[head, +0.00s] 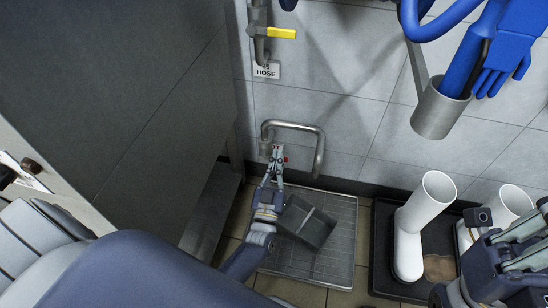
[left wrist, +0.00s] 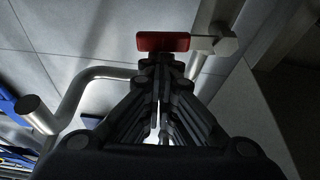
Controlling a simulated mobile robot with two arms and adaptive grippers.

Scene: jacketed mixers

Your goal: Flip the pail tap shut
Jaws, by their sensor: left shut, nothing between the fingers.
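The tap's red lever (head: 286,159) shows low on the tiled wall, just beside the tips of my left gripper (head: 277,150). In the left wrist view the red lever (left wrist: 163,42) lies crosswise right at the tips of my left gripper (left wrist: 160,60). A thin metal stem joins it to a hexagonal metal end (left wrist: 226,41) on the right. The left fingers are shut and hold nothing; whether they touch the lever I cannot tell. Most of the tap body is hidden behind the gripper. My right gripper (head: 520,248) is at the lower right edge, away from the tap.
A bent metal bar (head: 319,145) stands out from the wall around the tap area. White boots (head: 411,235) stand in a black tray at right. A large grey panel (head: 110,90) bounds the left.

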